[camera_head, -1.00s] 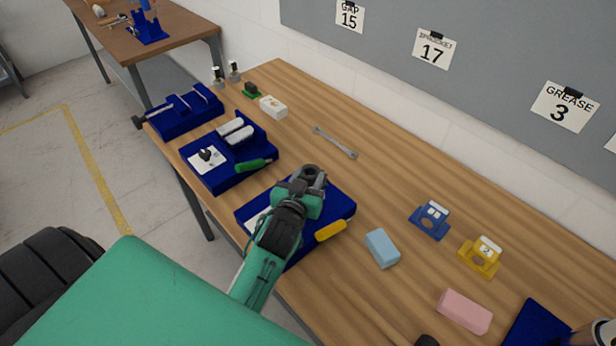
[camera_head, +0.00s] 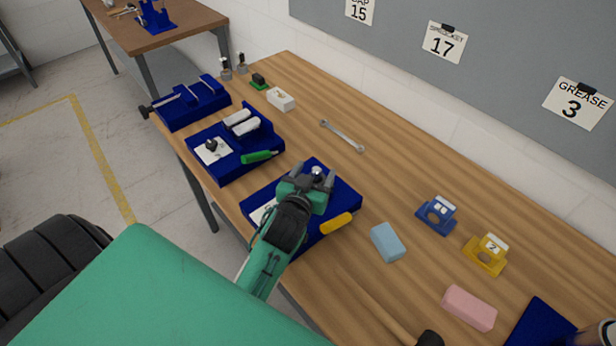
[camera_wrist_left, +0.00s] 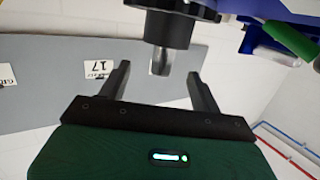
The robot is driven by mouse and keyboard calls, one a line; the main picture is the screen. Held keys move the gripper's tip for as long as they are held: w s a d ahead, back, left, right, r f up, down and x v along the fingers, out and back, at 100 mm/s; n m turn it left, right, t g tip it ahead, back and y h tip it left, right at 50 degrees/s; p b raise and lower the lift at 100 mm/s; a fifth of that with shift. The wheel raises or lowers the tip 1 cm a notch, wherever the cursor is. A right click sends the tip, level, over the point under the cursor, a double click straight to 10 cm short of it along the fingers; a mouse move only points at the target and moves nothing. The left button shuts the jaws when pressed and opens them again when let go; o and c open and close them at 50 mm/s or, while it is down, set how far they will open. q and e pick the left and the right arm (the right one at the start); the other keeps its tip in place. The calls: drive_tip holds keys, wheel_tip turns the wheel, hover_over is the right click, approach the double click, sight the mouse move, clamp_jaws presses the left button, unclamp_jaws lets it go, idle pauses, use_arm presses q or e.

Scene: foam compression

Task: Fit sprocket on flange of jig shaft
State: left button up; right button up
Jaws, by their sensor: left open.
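My left gripper (camera_head: 316,177) is open above the blue jig (camera_head: 346,194) with the yellow handle. A silver rounded shaft tip (camera_head: 317,171) shows between its fingers. In the left wrist view, a dark cylindrical shaft (camera_wrist_left: 168,30) with a silver tip (camera_wrist_left: 160,62) points between the spread fingers, apart from both. A black disc with a notched edge (camera_wrist_left: 190,8) surrounds the shaft's base at the top edge; it looks like the sprocket, but its seating on the flange cannot be told. My arm hides part of this jig.
Two other blue fixtures (camera_head: 222,168) (camera_head: 188,112) stand to the left, one with a green handle (camera_head: 261,156). A wrench (camera_head: 342,136) lies behind. Light blue (camera_head: 388,243) and pink (camera_head: 469,308) blocks and blue (camera_head: 437,216) and yellow (camera_head: 485,256) holders stand right. The back middle is mostly clear.

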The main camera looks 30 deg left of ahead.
use_arm(q)
drive_tip(key=b+v, duration=0.4)
drive_tip(key=v, duration=0.9)
drive_tip(key=shift+s, duration=0.3)
